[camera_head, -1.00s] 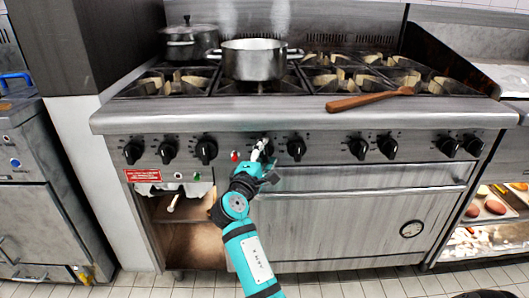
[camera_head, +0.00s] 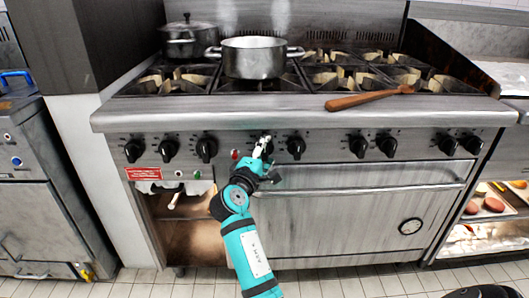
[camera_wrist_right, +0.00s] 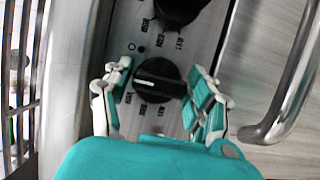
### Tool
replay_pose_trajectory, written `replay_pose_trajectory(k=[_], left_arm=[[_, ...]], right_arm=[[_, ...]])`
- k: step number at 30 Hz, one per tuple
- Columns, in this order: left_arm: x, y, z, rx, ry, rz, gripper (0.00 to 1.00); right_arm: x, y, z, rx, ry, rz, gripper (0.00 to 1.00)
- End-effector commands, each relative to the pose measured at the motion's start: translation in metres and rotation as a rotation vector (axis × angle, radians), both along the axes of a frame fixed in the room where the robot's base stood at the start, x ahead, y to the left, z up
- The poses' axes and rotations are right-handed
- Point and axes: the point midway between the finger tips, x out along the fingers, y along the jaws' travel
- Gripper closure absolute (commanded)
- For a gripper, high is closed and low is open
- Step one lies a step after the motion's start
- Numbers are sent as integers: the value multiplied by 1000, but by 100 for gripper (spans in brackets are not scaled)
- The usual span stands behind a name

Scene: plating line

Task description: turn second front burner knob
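The stove's front panel carries a row of black knobs. In the wrist view one black knob (camera_wrist_right: 158,80) with a white mark sits between the two fingers of my right gripper (camera_wrist_right: 160,98). The fingers stand apart on either side of it, with a gap at the left; whether the right finger touches it I cannot tell. In the head view my right gripper (camera_head: 262,148) is at the panel, just left of another black knob (camera_head: 296,147), and hides the knob it surrounds. My left gripper is out of view.
A steel pot (camera_head: 254,62) and a lidded pot (camera_head: 188,40) stand on the stove. The oven door handle (camera_wrist_right: 300,75) runs close to the gripper's right side. Another knob (camera_wrist_right: 178,10) is near.

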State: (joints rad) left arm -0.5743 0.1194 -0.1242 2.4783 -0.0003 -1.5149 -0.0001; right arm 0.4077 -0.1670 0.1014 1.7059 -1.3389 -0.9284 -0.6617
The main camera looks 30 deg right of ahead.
Motion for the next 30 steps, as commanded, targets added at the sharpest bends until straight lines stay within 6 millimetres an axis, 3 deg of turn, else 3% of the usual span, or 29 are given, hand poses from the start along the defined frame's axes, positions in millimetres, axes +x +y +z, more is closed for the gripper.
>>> replay_pose_trajectory(k=[3,14,17,21,29,30], left_arm=[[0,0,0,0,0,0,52],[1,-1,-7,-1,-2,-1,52],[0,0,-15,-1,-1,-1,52],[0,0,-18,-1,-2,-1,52],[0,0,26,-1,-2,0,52],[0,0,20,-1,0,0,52]], right_arm=[[0,0,0,-1,1,0,28],[0,-1,-3,-78,47,-1,28],[0,-1,-5,-218,132,0,28],[-1,-2,-2,-529,324,-2,28],[-1,-1,8,-1206,741,2,28],[-4,4,-1,-1231,755,6,28]])
